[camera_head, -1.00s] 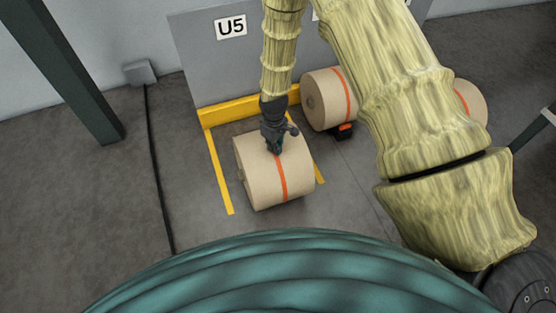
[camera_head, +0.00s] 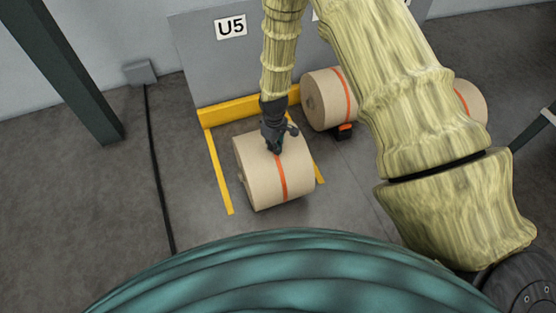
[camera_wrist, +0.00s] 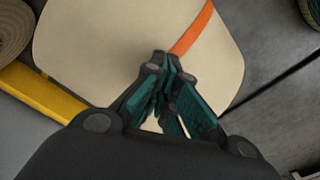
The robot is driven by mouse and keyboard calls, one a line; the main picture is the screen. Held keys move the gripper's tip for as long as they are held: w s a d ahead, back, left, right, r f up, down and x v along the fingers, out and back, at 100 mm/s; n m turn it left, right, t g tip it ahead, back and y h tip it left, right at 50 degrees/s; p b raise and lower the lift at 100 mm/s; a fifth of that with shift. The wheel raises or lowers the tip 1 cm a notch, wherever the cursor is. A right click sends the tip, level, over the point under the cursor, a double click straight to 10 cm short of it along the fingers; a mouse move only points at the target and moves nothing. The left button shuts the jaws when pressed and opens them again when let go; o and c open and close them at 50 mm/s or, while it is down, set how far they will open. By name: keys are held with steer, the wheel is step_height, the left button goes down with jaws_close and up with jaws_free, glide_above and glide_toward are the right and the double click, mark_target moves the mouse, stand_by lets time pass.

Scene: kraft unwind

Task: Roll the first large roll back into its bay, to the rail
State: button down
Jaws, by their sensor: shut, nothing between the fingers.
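A large kraft roll (camera_head: 262,185) with an orange band lies on its side between the yellow floor lines of the bay marked U5 (camera_head: 231,27). The yellow rail (camera_head: 232,111) runs along the foot of the grey panel behind it, with a strip of floor between rail and roll. My gripper (camera_head: 276,150) is shut and empty at the roll's upper far side, by the orange band. In the wrist view the closed fingers (camera_wrist: 165,75) overlap the roll (camera_wrist: 100,40); I cannot tell whether they touch it. The yellow rail (camera_wrist: 45,92) shows at left there.
A second banded roll (camera_head: 322,100) lies to the right, with a small black-and-orange block (camera_head: 345,131) before it. Another roll (camera_head: 470,100) is partly hidden behind my arm. A dark post (camera_head: 70,75) and a floor cable (camera_head: 158,190) are at left.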

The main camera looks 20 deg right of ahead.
steer(key=shift+f, duration=0.15)
steer(key=shift+w, duration=0.1)
steer(key=shift+w+a, duration=0.1)
steer(key=shift+w, duration=0.95)
steer(key=shift+w, duration=0.15)
steer(key=shift+w, duration=2.35)
steer(key=shift+w, duration=1.35)
